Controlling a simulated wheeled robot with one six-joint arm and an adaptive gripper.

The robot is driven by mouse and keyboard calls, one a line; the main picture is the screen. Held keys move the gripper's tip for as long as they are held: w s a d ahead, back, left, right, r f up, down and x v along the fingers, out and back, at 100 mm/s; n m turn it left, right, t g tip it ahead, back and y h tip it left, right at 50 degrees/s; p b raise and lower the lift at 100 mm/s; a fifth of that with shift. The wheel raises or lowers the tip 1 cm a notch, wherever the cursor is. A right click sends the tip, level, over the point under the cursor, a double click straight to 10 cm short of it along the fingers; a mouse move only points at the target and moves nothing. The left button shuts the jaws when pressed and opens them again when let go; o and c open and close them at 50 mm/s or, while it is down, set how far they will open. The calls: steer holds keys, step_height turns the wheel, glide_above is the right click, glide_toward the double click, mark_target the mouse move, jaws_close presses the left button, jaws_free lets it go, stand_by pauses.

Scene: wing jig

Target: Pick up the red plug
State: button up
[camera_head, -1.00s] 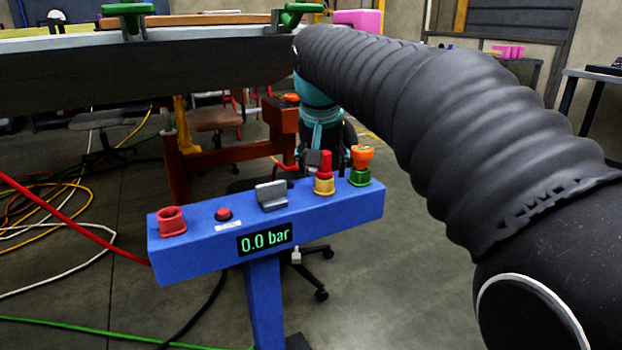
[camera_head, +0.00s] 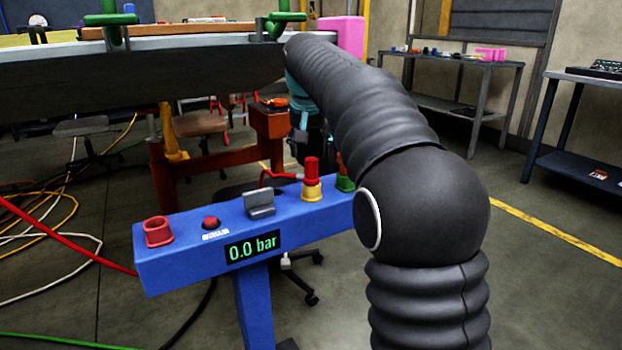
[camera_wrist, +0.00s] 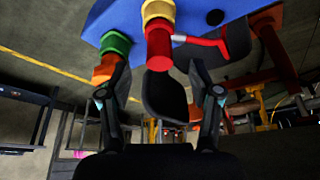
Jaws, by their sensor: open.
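The red plug (camera_head: 312,170) stands upright in a yellow socket (camera_head: 312,190) on the blue console's right part. In the wrist view the red plug (camera_wrist: 159,48) hangs below the yellow socket (camera_wrist: 158,11), with a red hose running sideways from it. My gripper (camera_wrist: 158,75) is open, its two fingers on either side of the red plug's line, with no visible contact. An orange plug (camera_wrist: 104,70) in a green socket (camera_wrist: 115,44) is close to the left finger.
The blue console (camera_head: 170,262) also carries an empty-looking red socket (camera_head: 158,232), a red button (camera_head: 210,223), a grey bracket (camera_head: 260,204) and a display reading 0.0 bar (camera_head: 252,246). A large grey wing panel (camera_head: 130,75) is behind. Loose hoses lie on the floor at left.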

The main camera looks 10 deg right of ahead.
mark_target(311, 159)
steer(key=shift+w+d, duration=0.1)
steer(key=shift+w, duration=0.2)
steer(key=b+x, duration=0.1)
steer(key=x, duration=0.4)
steer(key=shift+w, duration=0.1)
jaws_close()
